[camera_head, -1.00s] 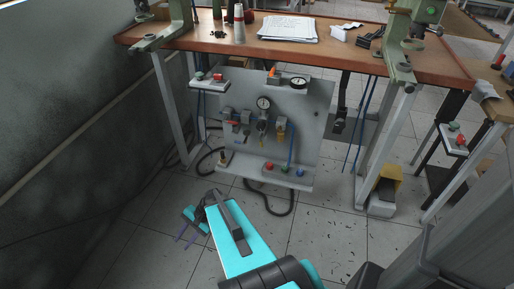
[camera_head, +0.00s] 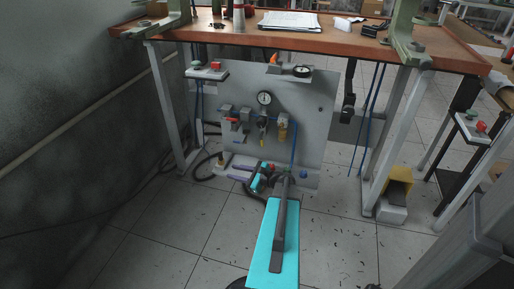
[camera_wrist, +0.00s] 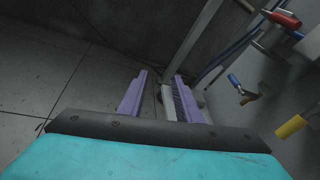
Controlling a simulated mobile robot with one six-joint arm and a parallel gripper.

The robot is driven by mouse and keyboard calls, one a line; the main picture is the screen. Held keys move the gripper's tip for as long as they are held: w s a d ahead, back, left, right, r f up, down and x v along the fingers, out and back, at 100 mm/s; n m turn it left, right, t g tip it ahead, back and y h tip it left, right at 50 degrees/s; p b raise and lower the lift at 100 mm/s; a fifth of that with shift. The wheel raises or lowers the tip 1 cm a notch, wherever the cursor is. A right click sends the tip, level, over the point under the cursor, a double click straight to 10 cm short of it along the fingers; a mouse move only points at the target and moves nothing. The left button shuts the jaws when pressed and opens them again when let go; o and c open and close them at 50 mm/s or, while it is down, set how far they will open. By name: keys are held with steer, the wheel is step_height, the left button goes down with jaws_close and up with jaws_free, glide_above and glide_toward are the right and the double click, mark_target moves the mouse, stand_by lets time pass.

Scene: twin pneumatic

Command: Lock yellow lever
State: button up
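A small yellow part (camera_head: 262,141) hangs below the round gauge on the grey panel under the workbench. In the wrist view a yellow handle-like piece (camera_wrist: 292,126) shows at the right edge; I take it for the yellow lever, though I cannot tell its exact lock position.
The panel holds a round gauge (camera_head: 264,98), a red-handled valve (camera_head: 231,119) and a brass-coloured unit (camera_head: 282,132). A blue-handled valve (camera_wrist: 236,82) is right of my fingers. A bench leg (camera_head: 168,110) and wall stand left. A yellow pedal (camera_head: 396,185) is right.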

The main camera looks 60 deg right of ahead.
steer(key=s+d+r+m+t+h+b, duration=0.1)
steer(key=s+d+r+m+h+b, duration=0.1)
steer(key=s+d, duration=0.3)
steer(key=s+d+r+m+t+h+b, duration=0.1)
steer(key=s+d+m+h, duration=0.3)
steer(key=d, duration=0.6)
steer(key=shift+s+d+r+b, duration=0.4)
steer(key=shift+s+r+b, duration=0.25)
steer(key=shift+s, duration=0.6)
steer(key=shift+w, duration=0.1)
steer(key=shift+b+x, duration=2.25)
steer(key=shift+x, duration=4.6)
steer(key=shift+a+r, duration=0.1)
steer(key=shift+r, duration=0.05)
jaws_close()
